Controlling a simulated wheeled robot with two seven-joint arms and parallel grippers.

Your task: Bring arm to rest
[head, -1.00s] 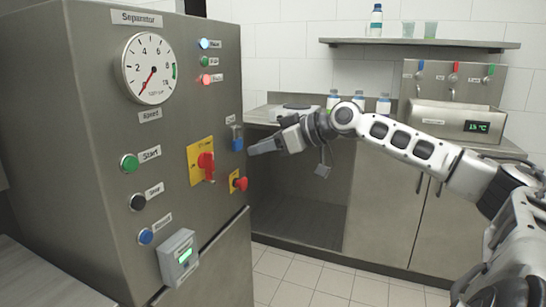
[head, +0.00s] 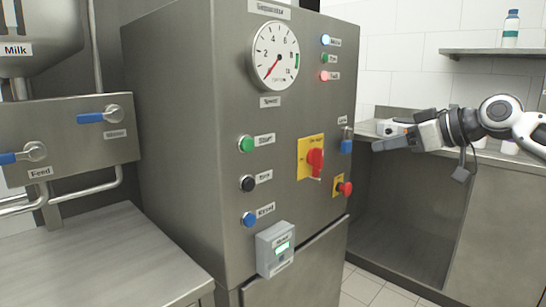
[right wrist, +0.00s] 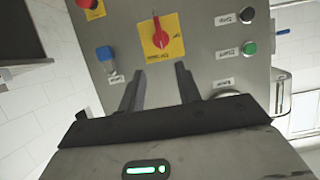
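My right arm comes in from the right in the head view, with its gripper (head: 384,138) in the air to the right of the separator cabinet (head: 200,120), near the blue padlock-like part (head: 347,146). In the right wrist view the right gripper (right wrist: 160,80) has two dark fingers spread apart with nothing between them. Beyond them is the cabinet front with the red rotary switch (right wrist: 160,36) on its yellow plate. I see no contact with the cabinet. My left gripper is not in view.
A milk hopper (head: 40,35) and a pipe panel with blue-handled valves (head: 70,140) stand at the left, above a metal table (head: 100,260). A counter with an open bay (head: 400,210) is at the right. A shelf (head: 500,52) holds a bottle (head: 510,28).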

